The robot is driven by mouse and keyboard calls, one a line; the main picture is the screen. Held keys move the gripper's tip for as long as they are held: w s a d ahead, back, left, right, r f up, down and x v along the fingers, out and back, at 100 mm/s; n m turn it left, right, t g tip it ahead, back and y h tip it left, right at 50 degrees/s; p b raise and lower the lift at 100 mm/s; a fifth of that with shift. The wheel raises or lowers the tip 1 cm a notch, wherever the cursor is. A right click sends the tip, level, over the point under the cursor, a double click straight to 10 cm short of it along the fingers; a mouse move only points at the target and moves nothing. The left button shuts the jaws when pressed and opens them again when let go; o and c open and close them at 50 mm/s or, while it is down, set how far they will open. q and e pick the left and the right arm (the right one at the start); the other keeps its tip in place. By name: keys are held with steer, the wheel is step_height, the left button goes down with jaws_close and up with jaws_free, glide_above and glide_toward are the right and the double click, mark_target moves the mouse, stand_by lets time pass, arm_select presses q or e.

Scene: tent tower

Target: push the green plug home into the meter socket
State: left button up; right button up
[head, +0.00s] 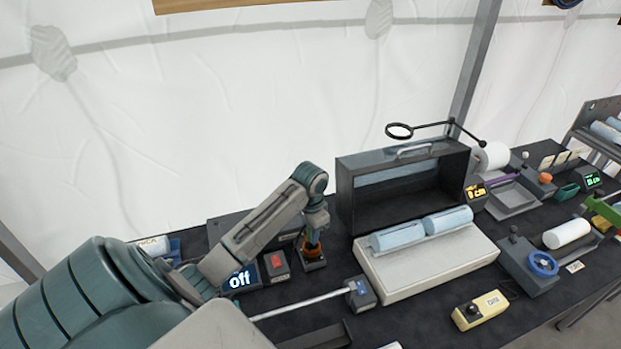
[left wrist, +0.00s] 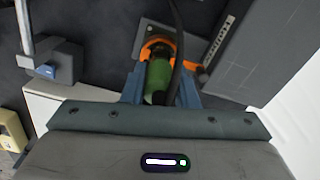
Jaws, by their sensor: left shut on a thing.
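My left gripper (head: 312,236) points down over the bench; its two blue-grey fingers also show in the left wrist view (left wrist: 160,92). It is shut on the green plug (left wrist: 158,76), from which a dark cable runs up the wrist view. The plug's far end is at the orange collar of the socket (left wrist: 148,49), on a grey plate. In the head view the socket's base (head: 313,265) sits directly below the gripper. How deep the plug sits is hidden by the fingers and cable. The meter display (head: 240,279) reads "off". My right gripper is out of view.
A box with a red switch (head: 276,263) stands just left of the socket. A dark open-fronted case (head: 345,190) and a pale tray with blue rolls (head: 440,265) are to the right. A metal rod with a blue-marked block (head: 361,291) lies in front.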

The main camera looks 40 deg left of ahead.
arm_select(q)
steer(key=shift+f+b, duration=0.5)
steer(key=shift+f, duration=0.9)
steer(key=o, duration=1)
steer(key=shift+r, duration=0.1)
